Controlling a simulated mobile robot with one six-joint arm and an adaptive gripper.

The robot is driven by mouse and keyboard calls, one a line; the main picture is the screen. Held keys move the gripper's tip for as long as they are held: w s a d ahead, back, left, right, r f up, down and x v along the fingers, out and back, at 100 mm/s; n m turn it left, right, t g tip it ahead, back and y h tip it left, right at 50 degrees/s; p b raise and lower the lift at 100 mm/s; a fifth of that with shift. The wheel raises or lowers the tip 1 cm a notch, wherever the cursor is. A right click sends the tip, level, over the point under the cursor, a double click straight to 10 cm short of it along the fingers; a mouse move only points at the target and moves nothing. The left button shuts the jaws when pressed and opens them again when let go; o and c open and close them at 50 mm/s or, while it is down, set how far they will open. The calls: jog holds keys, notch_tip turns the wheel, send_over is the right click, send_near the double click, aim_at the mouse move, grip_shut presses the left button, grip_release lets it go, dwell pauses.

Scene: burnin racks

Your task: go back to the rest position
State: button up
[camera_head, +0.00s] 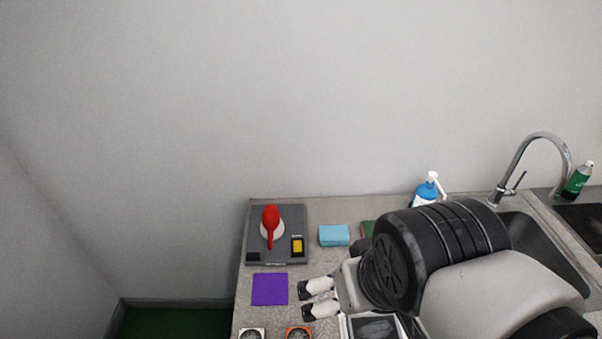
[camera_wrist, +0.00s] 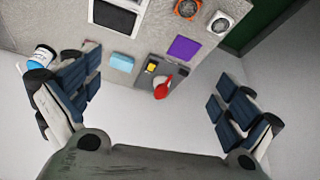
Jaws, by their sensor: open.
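My gripper (camera_head: 318,298) is open above the front part of the counter (camera_head: 240,290) in the head view, to the right of a purple square (camera_head: 269,289). Its two fingers are apart, with nothing between them that I can see it holding. In the wrist view, my gripper (camera_wrist: 160,108) also shows wide open, with the dark finger pads at left and right. My arm covers much of the right side of the counter in the head view.
A grey device with a red handle (camera_head: 271,222) stands at the counter's back left. A blue sponge (camera_head: 334,235), a blue-and-white bottle (camera_head: 426,190), a faucet (camera_head: 527,160) and a green bottle (camera_head: 578,180) stand rightward. Two round items, one orange (camera_head: 298,333) and one white (camera_head: 252,334), lie in front.

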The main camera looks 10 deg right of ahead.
jog(key=shift+s+a+f, duration=0.1)
jog(key=shift+s, duration=0.55)
jog(key=shift+f+b, duration=0.65)
